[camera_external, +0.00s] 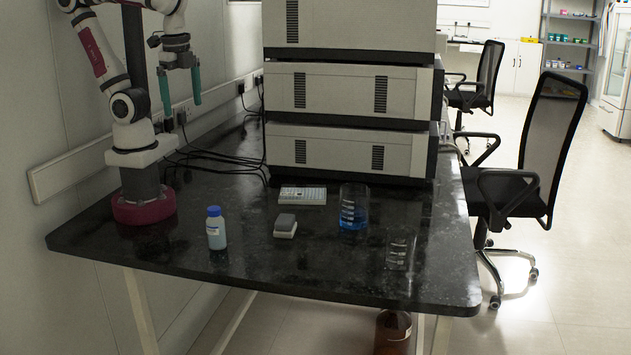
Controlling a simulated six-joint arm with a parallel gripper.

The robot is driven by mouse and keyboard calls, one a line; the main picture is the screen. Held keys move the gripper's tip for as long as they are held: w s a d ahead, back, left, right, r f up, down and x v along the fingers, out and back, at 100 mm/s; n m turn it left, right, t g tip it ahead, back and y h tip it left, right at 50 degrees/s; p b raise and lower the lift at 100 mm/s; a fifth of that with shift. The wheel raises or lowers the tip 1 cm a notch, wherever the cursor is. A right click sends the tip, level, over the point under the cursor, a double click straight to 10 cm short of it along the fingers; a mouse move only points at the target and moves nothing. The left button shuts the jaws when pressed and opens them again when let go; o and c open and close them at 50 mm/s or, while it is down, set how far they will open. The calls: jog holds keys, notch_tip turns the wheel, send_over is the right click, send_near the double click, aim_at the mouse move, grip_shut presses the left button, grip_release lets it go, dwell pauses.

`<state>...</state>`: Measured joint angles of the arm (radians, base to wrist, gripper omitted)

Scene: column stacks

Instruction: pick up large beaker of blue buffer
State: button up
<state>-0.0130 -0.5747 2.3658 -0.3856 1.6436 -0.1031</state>
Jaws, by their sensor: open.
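A large clear beaker (353,208) with blue liquid in its lower part stands upright on the black bench, in front of the stacked instruments. White markings show on its side. My gripper (181,90) hangs above the back left of the bench with its teal fingers pointing down. It is open and empty, well up and to the left of the beaker, touching nothing.
A blue-capped bottle (216,229), a small grey-and-white box (285,225), a white rack (302,195) and a smaller clear beaker (399,252) stand around it. The instrument stack (345,150) rises behind. Cables (215,160) lie at back left. The bench (300,270) front is clear.

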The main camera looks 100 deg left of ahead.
jog(key=w+d+n+t+h, duration=0.1)
jog(key=w+d+n+h, duration=0.25)
jog(key=w+n, duration=0.4)
jog(key=w+d+n+h, duration=0.2)
jog(key=w+n+h, duration=0.2)
jog(key=w+n, duration=0.35)
jog(key=w+a+n+t+h, duration=0.1)
jog(key=w+a+n+t, duration=0.3)
jog(key=w+a+n, duration=0.5)
jog(key=w+a+n+t+h, duration=0.2)
jog(key=w+a+n+t, duration=0.4)
jog(key=w, duration=0.4)
jog(key=n, duration=0.3)
send_near(362, 217)
jog(key=shift+m+g+y, duration=0.25)
jog(key=shift+m+g, duration=0.05)
jog(key=x, duration=0.9)
jog(key=shift+w+d, duration=0.15)
jog(key=shift+w, duration=0.25)
jog(key=c, duration=1.3)
jog(key=shift+r, duration=0.1)
